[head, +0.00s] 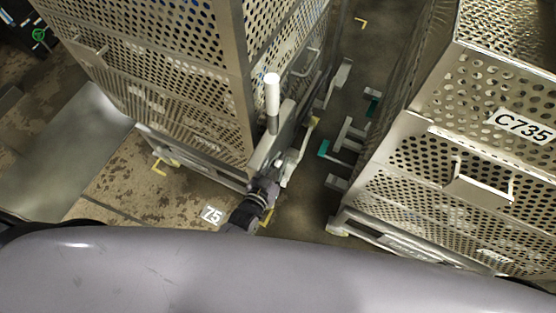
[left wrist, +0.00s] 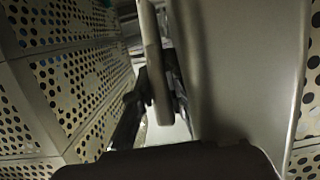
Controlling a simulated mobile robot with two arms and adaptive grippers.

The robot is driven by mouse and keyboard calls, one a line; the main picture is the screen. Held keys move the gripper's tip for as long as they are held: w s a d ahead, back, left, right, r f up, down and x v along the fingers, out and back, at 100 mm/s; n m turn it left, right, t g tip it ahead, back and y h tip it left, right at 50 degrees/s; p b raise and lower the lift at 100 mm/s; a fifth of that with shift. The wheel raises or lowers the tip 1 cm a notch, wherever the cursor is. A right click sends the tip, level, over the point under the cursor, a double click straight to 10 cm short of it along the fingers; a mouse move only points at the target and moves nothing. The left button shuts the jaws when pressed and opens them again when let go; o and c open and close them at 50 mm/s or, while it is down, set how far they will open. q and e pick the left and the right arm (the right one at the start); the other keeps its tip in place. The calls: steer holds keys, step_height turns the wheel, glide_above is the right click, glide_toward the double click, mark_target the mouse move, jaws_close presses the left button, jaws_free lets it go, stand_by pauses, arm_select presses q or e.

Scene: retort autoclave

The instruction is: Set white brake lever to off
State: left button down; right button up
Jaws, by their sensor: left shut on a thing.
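My left gripper (head: 272,186) is low at the near corner of the left perforated cart (head: 190,95), beside its metal frame. In the left wrist view this pale bar (left wrist: 156,75) runs down between the dark fingers (left wrist: 155,92). The fingertips are partly hidden behind the bar. My right gripper is not in view.
A second perforated cart (head: 400,160) with label C735 (head: 523,127) stands on the right. A narrow floor gap with green-tipped metal fittings (head: 323,148) lies between the carts. The number 75 (head: 212,214) is marked on the stained floor near my gripper.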

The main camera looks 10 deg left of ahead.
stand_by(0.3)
arm_select(q)
steer(key=c, duration=1.6)
jaws_free()
steer(key=v, duration=0.8)
steer(key=shift+r, duration=0.1)
